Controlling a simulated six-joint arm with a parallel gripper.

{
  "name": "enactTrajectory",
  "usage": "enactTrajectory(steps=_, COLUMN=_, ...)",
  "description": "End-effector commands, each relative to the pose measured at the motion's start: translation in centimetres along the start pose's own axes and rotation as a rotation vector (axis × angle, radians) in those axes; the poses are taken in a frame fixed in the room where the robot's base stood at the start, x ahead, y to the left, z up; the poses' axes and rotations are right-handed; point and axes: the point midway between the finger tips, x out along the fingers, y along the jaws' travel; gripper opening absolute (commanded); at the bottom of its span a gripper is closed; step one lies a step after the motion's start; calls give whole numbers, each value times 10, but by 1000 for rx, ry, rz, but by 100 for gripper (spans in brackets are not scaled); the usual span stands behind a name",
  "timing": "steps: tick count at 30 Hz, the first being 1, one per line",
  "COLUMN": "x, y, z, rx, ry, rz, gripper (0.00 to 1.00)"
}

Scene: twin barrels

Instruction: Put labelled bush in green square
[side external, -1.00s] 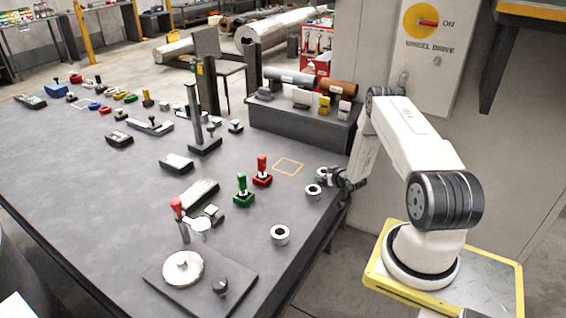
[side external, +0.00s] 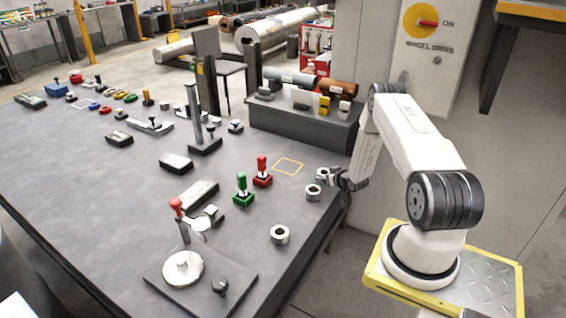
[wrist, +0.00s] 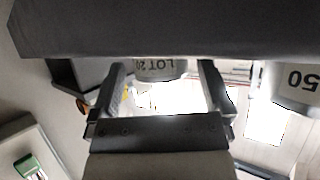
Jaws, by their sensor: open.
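Several pale metal bushes stand on the dark table: one far bush (side external: 322,174) beside my gripper (side external: 335,179), a second bush (side external: 313,193) just in front of it, and a third (side external: 280,235) nearer the front. In the wrist view my gripper (wrist: 161,80) is open. A bush printed "LOT 20" (wrist: 160,68) shows between its fingers, upside down in the picture; I cannot tell whether they touch it. Another bush printed "50" (wrist: 297,82) is at the right.
A red-handled post (side external: 262,172) and a green-handled post (side external: 243,190) stand left of the bushes. A dark raised block (side external: 300,122) with cylinders on top is behind the outlined square. The table edge runs close to my gripper. The outlined square is empty.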

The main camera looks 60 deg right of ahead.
Motion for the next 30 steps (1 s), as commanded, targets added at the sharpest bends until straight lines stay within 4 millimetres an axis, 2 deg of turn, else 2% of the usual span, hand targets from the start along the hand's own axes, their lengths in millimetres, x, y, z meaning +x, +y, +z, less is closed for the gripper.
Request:
enactTrajectory(steps=18, x=-57, y=0, z=0, rx=1, ry=1, rz=1, gripper=100)
enactTrajectory(steps=30, x=-64, y=0, z=0, rx=0, ry=1, rz=0, gripper=100)
